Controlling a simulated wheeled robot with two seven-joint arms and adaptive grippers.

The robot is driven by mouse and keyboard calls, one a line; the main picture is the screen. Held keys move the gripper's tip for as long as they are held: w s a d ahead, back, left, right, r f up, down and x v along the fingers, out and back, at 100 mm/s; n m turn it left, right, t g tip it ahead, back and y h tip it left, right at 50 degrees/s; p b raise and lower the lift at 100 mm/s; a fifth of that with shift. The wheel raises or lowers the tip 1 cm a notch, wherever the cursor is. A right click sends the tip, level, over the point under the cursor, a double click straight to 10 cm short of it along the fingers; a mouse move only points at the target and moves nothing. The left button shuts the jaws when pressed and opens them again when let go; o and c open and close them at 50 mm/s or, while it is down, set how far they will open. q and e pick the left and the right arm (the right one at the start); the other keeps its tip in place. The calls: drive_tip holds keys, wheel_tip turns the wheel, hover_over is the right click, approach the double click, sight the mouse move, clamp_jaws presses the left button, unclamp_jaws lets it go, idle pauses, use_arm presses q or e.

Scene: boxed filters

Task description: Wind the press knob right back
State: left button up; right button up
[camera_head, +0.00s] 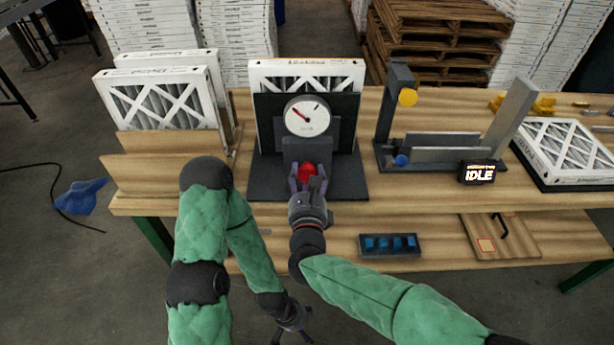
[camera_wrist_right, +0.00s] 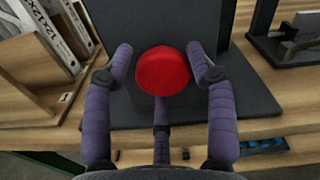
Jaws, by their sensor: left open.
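The press (camera_head: 262,178) stands on the bench with a round white dial gauge (camera_head: 307,116) on its front and a boxed filter (camera_head: 270,68) behind. Its red knob (camera_head: 308,171) sticks out low in the middle; it also shows in the right wrist view (camera_wrist_right: 162,70). My right gripper (camera_head: 308,182) is at the knob, its fingers spread around the knob's sides. In the right wrist view thin gaps seem to show between fingers and knob; contact is hard to tell. The gauge needle points to the upper left. My left gripper (camera_head: 293,326) is open and empty, low in front of the bench.
Boxed filters (camera_head: 165,97) stand in a wooden rack at left. At right are a grey fixture (camera_head: 430,165) with yellow and blue knobs, an "IDLE" display (camera_head: 477,173) and a flat filter (camera_head: 568,148). A tray of blue pieces (camera_head: 390,245) lies on the lower shelf.

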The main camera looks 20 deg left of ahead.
drive_tip(key=shift+r, duration=0.1)
drive_tip(key=c, duration=0.4)
